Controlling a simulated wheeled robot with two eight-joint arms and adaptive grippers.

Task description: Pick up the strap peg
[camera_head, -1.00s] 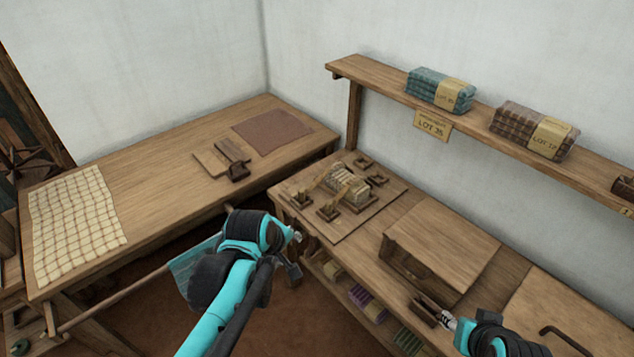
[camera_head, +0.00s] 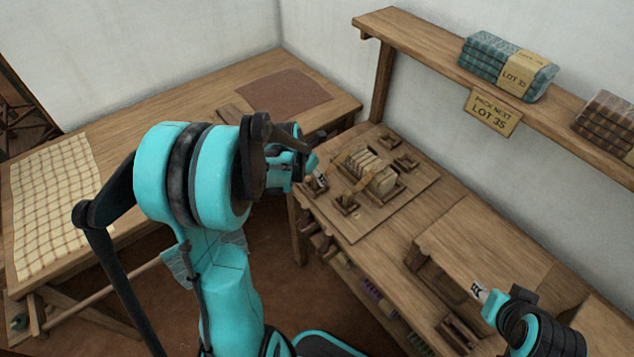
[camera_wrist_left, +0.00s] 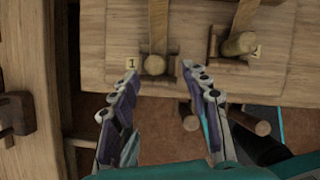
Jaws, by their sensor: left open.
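Two upright round wooden pegs stand at the front of a wooden board on the right bench. The strap peg by tag 1 (camera_wrist_left: 155,66) has a light strap running back from it. A second peg, by tag 2 (camera_wrist_left: 239,44), is to its right with its own strap. My left gripper (camera_wrist_left: 160,77) is open and empty, its two fingertips just short of the tag 1 peg and on either side of it. In the head view its wrist hides part of the board's left edge. My right gripper (camera_head: 480,292) is over the bench at lower right; its jaws are unclear.
The board (camera_head: 400,210) also carries a block of pale cards (camera_head: 372,172) and small wooden holders. A wooden box (camera_head: 490,245) stands to its right. A shelf (camera_head: 440,60) with bundles runs above the bench. The left table (camera_head: 130,135) holds checked cloth.

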